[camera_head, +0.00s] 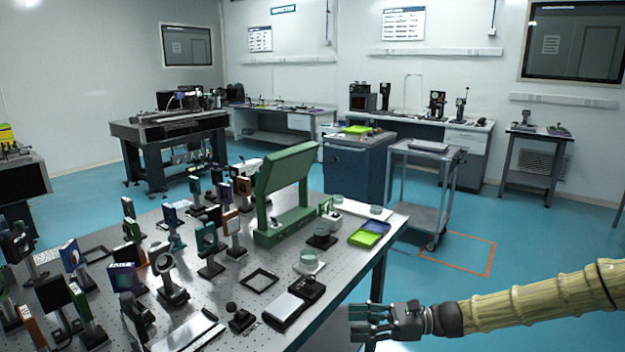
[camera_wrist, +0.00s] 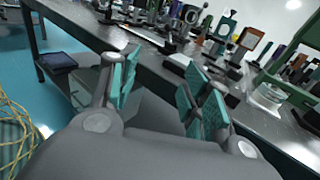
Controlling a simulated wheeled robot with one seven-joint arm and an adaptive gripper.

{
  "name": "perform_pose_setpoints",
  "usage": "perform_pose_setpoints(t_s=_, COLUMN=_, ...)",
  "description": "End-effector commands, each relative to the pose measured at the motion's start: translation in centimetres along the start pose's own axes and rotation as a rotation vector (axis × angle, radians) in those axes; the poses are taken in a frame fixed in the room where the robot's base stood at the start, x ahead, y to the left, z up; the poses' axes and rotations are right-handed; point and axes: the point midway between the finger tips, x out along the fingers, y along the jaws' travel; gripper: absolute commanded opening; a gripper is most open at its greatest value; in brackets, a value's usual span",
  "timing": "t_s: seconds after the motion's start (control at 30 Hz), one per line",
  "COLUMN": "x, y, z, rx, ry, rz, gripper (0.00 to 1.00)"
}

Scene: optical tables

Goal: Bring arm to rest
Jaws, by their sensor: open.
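My gripper (camera_head: 372,321) is at the lower right of the head view, at the end of my arm, which reaches in from the right edge. It is beside the right edge of the optical table (camera_head: 232,305). In the wrist view my gripper (camera_wrist: 158,92) shows its teal-padded fingers spread apart with nothing between them. The table edge and several optic mounts are beyond the fingers. The wrist view is tilted.
The table holds many optic mounts, a green frame (camera_head: 285,190), a green and purple tray (camera_head: 369,234) and a black-framed device (camera_head: 294,302). A grey cart (camera_head: 425,185) and a blue cabinet (camera_head: 357,170) stand behind.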

Motion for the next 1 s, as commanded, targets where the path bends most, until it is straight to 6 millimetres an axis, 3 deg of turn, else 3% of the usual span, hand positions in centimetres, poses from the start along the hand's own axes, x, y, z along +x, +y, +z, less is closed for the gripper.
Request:
perform_pose_setpoints(t_s=0.37, x=3.0, y=3.9, z=-6.2, rx=-0.019, ry=0.167, rz=0.062, gripper=0.48)
perform_pose_setpoints(t_s=0.57, x=4.4, y=7.7, z=-11.5, rx=-0.054, ry=0.312, rz=0.125, gripper=0.48)
perform_pose_setpoints(t_s=0.8, x=4.6, y=16.4, z=-21.3, rx=-0.172, ry=0.6, rz=0.291, gripper=0.48)
perform_pose_setpoints(t_s=1.0, x=1.8, y=24.3, z=-28.5, rx=-0.347, ry=0.84, rz=0.489, gripper=0.48)
